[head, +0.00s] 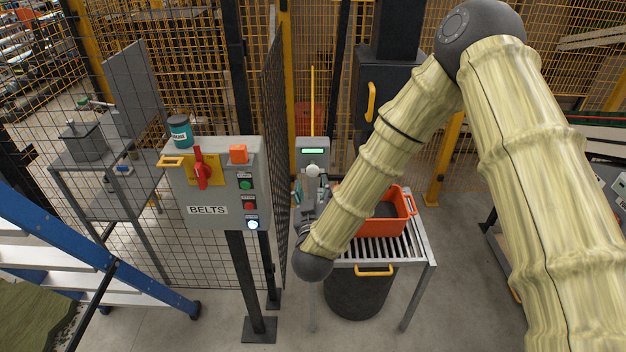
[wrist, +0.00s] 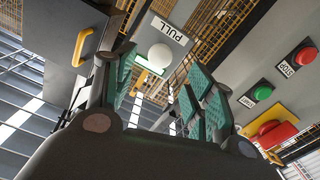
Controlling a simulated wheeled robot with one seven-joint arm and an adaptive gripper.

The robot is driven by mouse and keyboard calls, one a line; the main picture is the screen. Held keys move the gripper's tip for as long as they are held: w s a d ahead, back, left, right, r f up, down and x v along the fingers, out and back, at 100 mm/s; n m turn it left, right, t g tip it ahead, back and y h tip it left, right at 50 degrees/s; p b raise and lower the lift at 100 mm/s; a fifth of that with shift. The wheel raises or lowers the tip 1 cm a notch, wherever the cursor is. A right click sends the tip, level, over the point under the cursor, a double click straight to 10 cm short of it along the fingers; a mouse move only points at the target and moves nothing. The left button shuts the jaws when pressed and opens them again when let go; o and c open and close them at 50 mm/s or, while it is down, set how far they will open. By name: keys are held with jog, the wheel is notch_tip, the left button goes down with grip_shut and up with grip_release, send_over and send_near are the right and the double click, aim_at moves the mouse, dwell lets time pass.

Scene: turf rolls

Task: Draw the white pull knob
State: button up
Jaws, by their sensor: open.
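The white pull knob (head: 313,171) is a round white ball on the front of a grey post-mounted box with a lit green display. In the wrist view the knob (wrist: 160,55) sits below a white PULL label (wrist: 170,29), between the lines of my two finger sides. My gripper (wrist: 163,68) is open, with teal ribbed pads either side of the knob in the picture. Whether the fingertips reach around it I cannot tell. In the head view only a little of my gripper (head: 298,193) shows behind the arm's end, just below left of the knob.
The BELTS panel (head: 214,185) with a red switch and several buttons stands left of the knob. An orange crate (head: 400,221) rests on a roller table (head: 418,251) to the right. Mesh fencing (head: 273,130) stands close beside the panel. A blue ladder (head: 90,262) is at left.

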jog(key=shift+s, duration=2.75)
jog(key=shift+d, duration=0.1)
